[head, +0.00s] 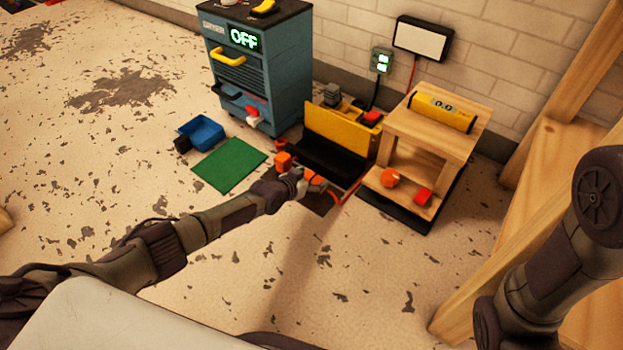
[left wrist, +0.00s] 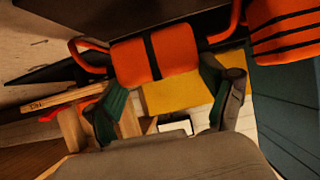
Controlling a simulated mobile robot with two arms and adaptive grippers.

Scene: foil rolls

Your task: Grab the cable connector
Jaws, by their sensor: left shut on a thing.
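The cable connector is an orange block with a black band in the left wrist view (left wrist: 157,60). Orange cable leaves it on both sides. My left gripper (left wrist: 165,95) has one finger at each side of it and is shut on it. In the head view, my left gripper (head: 308,184) is low over the dark mat in front of the yellow and black unit, with orange showing at its fingers. A second orange block (head: 283,160) with dark stripes is close by; it also shows at upper right in the left wrist view (left wrist: 287,30). My right gripper is out of view.
A yellow and black unit (head: 337,130) stands just behind. A wooden stand (head: 455,115) with a yellow roll is to the right. A blue cabinet (head: 250,75) reading OFF, a green mat (head: 230,164) and a blue bin (head: 203,132) are to the left. Floor in front is clear.

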